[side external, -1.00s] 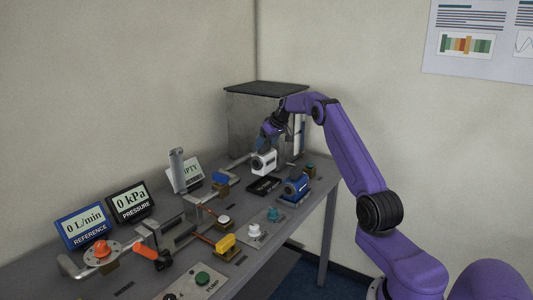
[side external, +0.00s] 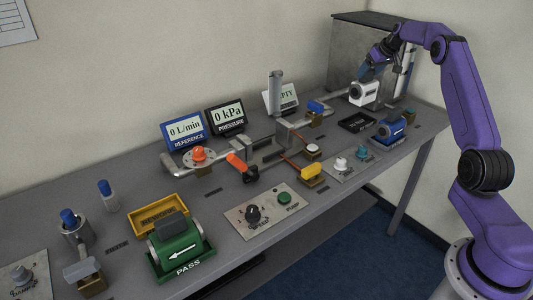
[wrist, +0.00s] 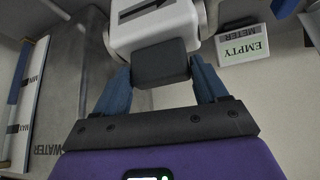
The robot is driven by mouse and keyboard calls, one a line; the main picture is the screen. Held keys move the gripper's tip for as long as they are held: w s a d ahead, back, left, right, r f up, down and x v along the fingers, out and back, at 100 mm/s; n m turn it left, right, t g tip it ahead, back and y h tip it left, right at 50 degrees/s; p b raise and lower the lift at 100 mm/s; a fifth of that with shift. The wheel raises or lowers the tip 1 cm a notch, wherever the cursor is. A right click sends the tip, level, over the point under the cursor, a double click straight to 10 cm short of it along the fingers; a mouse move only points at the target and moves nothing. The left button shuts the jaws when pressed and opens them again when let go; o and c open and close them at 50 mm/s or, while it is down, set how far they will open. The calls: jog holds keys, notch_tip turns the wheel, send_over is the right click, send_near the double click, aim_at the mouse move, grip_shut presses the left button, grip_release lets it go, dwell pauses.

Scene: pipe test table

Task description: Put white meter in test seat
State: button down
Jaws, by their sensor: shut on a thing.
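The white meter (side external: 364,94) is in my gripper (side external: 373,74), above and slightly behind the black tray (side external: 357,122). In the wrist view, the blue fingers of my gripper (wrist: 161,72) close on the dark grey block of the white meter (wrist: 155,27). I cannot tell for sure whether this is the test seat. The EMPTY METER display (side external: 286,97) is behind it, and shows in the wrist view too (wrist: 243,46).
A green meter (side external: 180,243) stands on the PASS tray beside an empty-looking yellow tray (side external: 157,216). Orange (side external: 237,162) and yellow (side external: 312,171) valve handles and a pump panel (side external: 266,211) crowd the middle. A grey tank (side external: 352,50) stands behind.

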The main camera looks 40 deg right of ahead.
jog(key=shift+w+r, duration=0.1)
jog(key=shift+r, duration=0.1)
jog(key=w+a+r, duration=0.1)
jog(key=a+r, duration=0.1)
jog(key=a, duration=0.4)
jog(key=w+a+r, duration=0.1)
jog(key=w+a, duration=0.1)
jog(key=a, duration=0.4)
jog(key=s+a, duration=0.3)
jog(key=a, duration=0.7)
jog(key=s+a, duration=0.4)
jog(key=a, duration=0.6)
jog(key=s+a, duration=0.3)
jog(key=a, duration=0.7)
jog(key=w+f, duration=1.2)
jog(key=w, duration=0.1)
jog(key=shift+w+f, duration=0.25)
jog(key=shift+f, duration=0.15)
jog(key=shift+a+f, duration=0.1)
